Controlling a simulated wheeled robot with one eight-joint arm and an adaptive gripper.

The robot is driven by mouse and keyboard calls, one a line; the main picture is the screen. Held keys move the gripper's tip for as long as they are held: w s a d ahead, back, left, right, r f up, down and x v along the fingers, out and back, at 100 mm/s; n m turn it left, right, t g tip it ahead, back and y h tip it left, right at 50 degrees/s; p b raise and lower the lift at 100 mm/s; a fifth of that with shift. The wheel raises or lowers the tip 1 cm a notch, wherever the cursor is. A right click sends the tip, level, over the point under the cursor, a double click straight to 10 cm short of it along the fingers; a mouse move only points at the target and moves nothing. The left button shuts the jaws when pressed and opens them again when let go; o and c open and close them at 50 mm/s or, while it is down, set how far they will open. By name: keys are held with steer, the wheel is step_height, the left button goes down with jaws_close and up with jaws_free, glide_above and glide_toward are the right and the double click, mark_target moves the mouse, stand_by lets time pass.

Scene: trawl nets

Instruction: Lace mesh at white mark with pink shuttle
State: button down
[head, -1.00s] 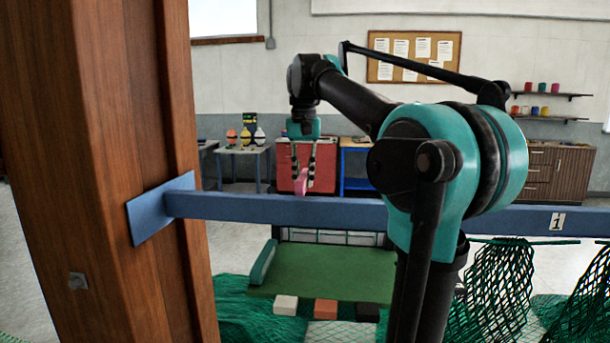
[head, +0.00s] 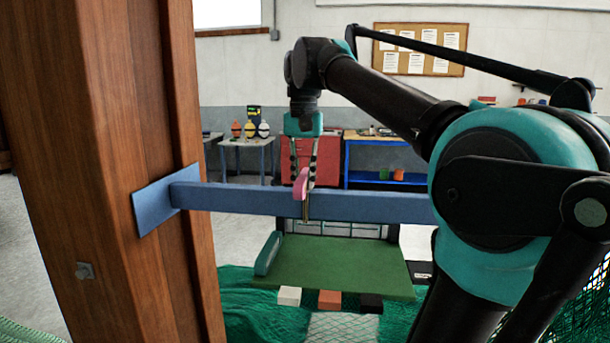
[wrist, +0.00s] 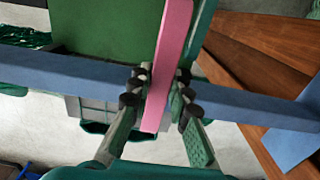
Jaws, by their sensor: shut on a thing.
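The pink shuttle (head: 300,186) is held by my gripper (head: 303,178), which points down at the blue beam in the head view. In the wrist view my gripper (wrist: 160,88) is shut on the long pink shuttle (wrist: 167,60), its fingers on either side. A white block (head: 289,296), an orange block (head: 329,299) and a black block (head: 370,303) sit along the near edge of a green board (head: 340,268). A pale mesh patch (head: 342,328) lies below them. The shuttle is apart from the blocks and mesh.
A blue beam (head: 370,205) crosses from a wooden post (head: 110,170), between my head camera and the green board. Green netting (head: 250,308) hangs around the board. A red cabinet (head: 284,160) and tables stand well behind.

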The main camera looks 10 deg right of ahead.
mark_target(300, 182)
steer(key=shift+s+a, duration=0.3)
steer(key=shift+s, duration=0.65)
steer(key=shift+s+a, duration=0.3)
steer(key=shift+s, duration=0.6)
steer(key=shift+s+a, duration=0.3)
steer(key=shift+s, duration=0.65)
steer(key=shift+w+r, duration=0.1)
